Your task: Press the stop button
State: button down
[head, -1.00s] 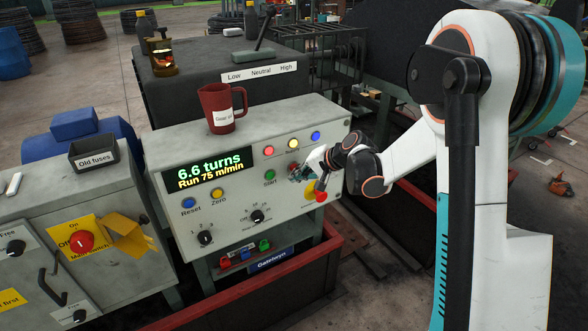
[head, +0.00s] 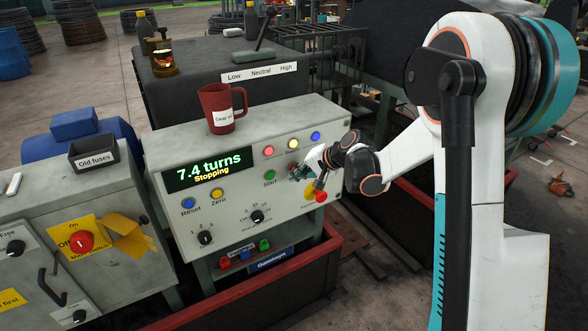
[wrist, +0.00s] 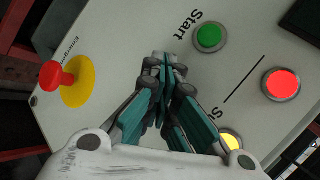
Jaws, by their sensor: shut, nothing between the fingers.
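The control panel (head: 225,221) is a pale grey sloped box. Its display (head: 208,169) reads "7.4 turns" and "Stopping". My gripper (head: 296,173) is shut and empty, its tips at the panel face right of the green Start button (head: 270,175). The wrist view shows the closed fingers (wrist: 163,68) beside the green button (wrist: 210,37). The stop button is largely hidden behind the fingers. I cannot tell whether the fingertips touch the button.
A red mushroom emergency button (head: 321,197) on a yellow base stands close below my gripper. Red, yellow and blue lamps line the panel's upper right. A red mug (head: 216,108) stands on top. A main-switch cabinet (head: 115,185) is at left.

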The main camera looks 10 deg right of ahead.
dwell(0.6)
jog(key=shift+s+d, duration=0.25)
jog(key=shift+s, duration=0.45)
jog(key=s, duration=0.1)
jog(key=s+d, duration=0.1)
jog(key=s, duration=0.2)
jog(key=shift+s+d+b, duration=0.25)
jog(key=shift+s+b, duration=0.05)
jog(key=shift+s, duration=0.05)
dwell(0.4)
jog(key=s+a+r+n+h, duration=0.25)
jog(key=s+r, duration=0.75)
jog(key=s, duration=0.5)
jog(key=s+d+n+h, duration=0.1)
jog(key=s+n+h, duration=0.1)
jog(key=s, duration=0.6)
jog(key=s+d+r+n+h, duration=0.1)
jog(key=s+n+h, duration=0.1)
jog(key=s, duration=0.6)
jog(key=shift+s+d+n, duration=0.25)
jog(key=shift+d+n, duration=0.05)
jog(key=shift+n, duration=0.15)
